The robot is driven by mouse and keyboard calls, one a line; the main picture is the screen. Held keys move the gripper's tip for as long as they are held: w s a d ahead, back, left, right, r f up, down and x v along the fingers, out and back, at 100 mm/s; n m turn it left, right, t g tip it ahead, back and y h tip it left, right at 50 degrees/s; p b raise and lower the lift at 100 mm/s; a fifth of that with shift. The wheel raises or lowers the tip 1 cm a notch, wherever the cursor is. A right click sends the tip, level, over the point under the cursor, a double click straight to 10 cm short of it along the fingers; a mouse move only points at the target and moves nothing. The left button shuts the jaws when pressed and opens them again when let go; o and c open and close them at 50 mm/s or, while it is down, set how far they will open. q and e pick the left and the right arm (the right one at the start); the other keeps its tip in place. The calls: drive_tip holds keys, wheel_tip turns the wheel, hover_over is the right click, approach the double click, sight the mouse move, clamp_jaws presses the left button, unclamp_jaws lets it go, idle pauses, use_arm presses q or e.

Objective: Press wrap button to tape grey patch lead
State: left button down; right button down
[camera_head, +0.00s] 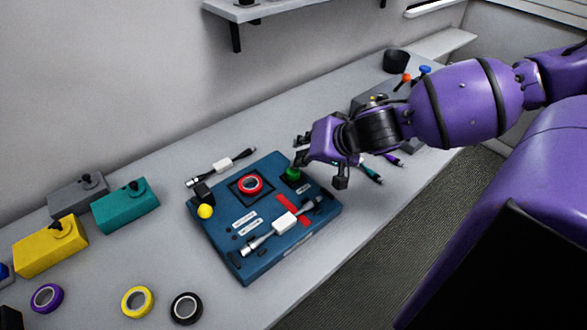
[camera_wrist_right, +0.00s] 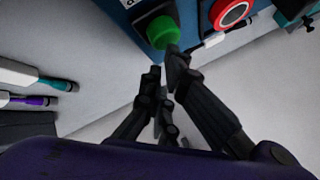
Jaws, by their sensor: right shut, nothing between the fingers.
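A blue wrap station (camera_head: 225,245) sits on the grey bench, carrying a red tape roll (camera_head: 250,184), a green button (camera_head: 293,174) and a yellow knob (camera_head: 205,211). A lead with a white middle and grey ends (camera_head: 285,221) lies across its front, over red strips. My right gripper (camera_head: 300,160) is beside the green button, its fingers shut and empty. In the right wrist view the fingertips (camera_wrist_right: 166,68) are close to the green button (camera_wrist_right: 162,31); one finger appears to touch its edge, but I cannot tell whether it is pressed. My left gripper is out of view.
Another white-bodied lead (camera_head: 222,165) lies behind the station. Grey, teal (camera_head: 126,205) and yellow boxes (camera_head: 50,246) stand left. Purple (camera_head: 47,298), yellow (camera_head: 137,302) and black (camera_head: 186,308) rolls lie in front. Teal- and purple-tipped leads (camera_head: 371,174) lie right, below my arm.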

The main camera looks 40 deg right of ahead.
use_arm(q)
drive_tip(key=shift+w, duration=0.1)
use_arm(e)
drive_tip(key=shift+f, duration=0.2)
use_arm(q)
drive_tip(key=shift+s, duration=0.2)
use_arm(e)
drive_tip(key=shift+f, duration=0.1)
drive_tip(key=shift+r+p, duration=0.45)
drive_tip(key=shift+r, duration=0.55)
use_arm(q)
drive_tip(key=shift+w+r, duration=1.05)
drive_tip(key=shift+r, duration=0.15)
drive_tip(key=shift+p, duration=0.3)
